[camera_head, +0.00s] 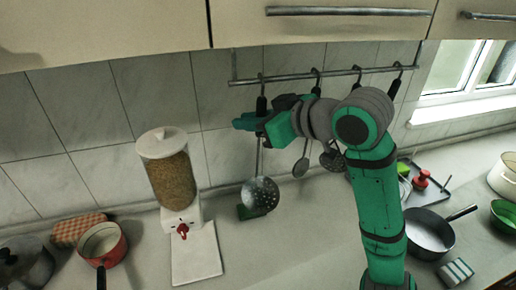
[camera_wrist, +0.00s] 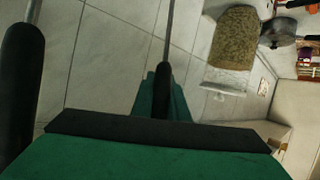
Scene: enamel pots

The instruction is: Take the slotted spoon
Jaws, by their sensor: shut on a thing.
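The slotted spoon (camera_head: 260,196) hangs bowl-down from the wall rail, its round perforated bowl low in front of the tiles. My gripper (camera_head: 250,120) is at its black handle, below the hook, and is shut on it. In the wrist view the black handle (camera_wrist: 162,92) stands between my green fingertips, with the thin metal shaft running up the picture. The bowl is outside the wrist view. My gripper hides part of the handle in the head view.
The rail (camera_head: 290,77) holds other utensils, including a small ladle (camera_head: 301,167) to the right. Another black handle (camera_wrist: 20,85) is close at left in the wrist view. A grain dispenser (camera_head: 168,175) stands left, a red pot (camera_head: 103,243) farther left, and a dark pan (camera_head: 428,232) right.

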